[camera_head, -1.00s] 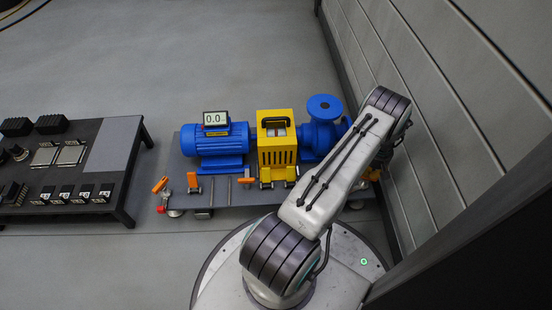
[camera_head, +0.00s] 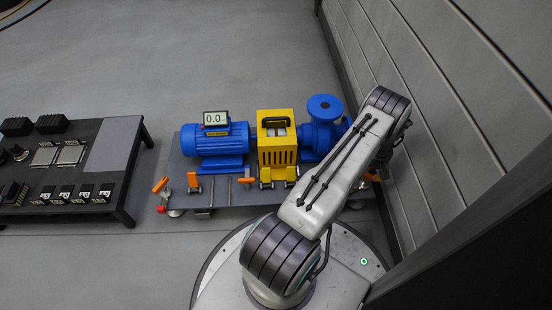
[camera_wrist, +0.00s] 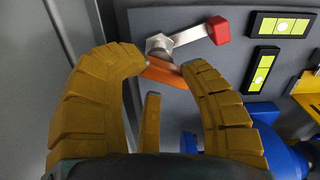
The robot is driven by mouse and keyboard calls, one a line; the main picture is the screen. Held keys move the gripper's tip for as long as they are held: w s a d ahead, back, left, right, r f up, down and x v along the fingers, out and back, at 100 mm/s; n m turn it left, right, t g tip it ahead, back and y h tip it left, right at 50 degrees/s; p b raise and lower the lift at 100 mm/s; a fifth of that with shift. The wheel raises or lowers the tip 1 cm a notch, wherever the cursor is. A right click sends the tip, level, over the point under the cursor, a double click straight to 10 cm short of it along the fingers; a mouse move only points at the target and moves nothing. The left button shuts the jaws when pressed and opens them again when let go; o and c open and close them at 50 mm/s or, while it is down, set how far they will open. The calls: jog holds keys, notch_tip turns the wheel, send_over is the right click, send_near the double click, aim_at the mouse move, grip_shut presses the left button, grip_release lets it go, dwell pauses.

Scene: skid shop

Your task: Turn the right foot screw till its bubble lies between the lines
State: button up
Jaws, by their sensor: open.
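The right foot screw (camera_wrist: 159,45) shows in the wrist view as a metal hex piece with an orange bar (camera_wrist: 164,73) and a grey lever ending in a red knob (camera_wrist: 220,29). In the head view my arm mostly hides this screw.
The skid (camera_head: 232,192) carries a blue motor (camera_head: 222,143), a yellow guard (camera_head: 277,152) and a blue pump (camera_head: 323,135). Another orange-handled foot screw (camera_head: 161,185) is at its left end. A dark bench (camera_head: 110,150) stands left. A panelled wall (camera_head: 440,120) runs close on the right.

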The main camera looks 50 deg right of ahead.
jog(key=shift+s+a+f, duration=0.1)
jog(key=shift+s+a, duration=0.05)
jog(key=shift+a, duration=0.1)
jog(key=shift+d+r+p, duration=0.15)
jog(key=shift+r+p, duration=0.45)
jog(key=shift+r, duration=0.35)
jog(key=shift+r+p, duration=1.45)
jog(key=shift+r, duration=1.25)
jog(key=shift+d+f, duration=0.1)
jog(key=shift+f, duration=0.05)
jog(key=shift+f+n+b, duration=0.2)
jog(key=shift+n+b, duration=0.35)
jog(key=shift+n, duration=0.25)
jog(key=n+b, duration=0.1)
jog(key=n, duration=0.2)
jog(key=shift+f, duration=0.2)
jog(key=n+p, duration=0.1)
jog(key=n, duration=0.5)
jog(key=shift+r+p, duration=0.1)
jog(key=shift+p, duration=0.2)
jog(key=shift+f+b, duration=1.75)
jog(key=shift+f, duration=1.35)
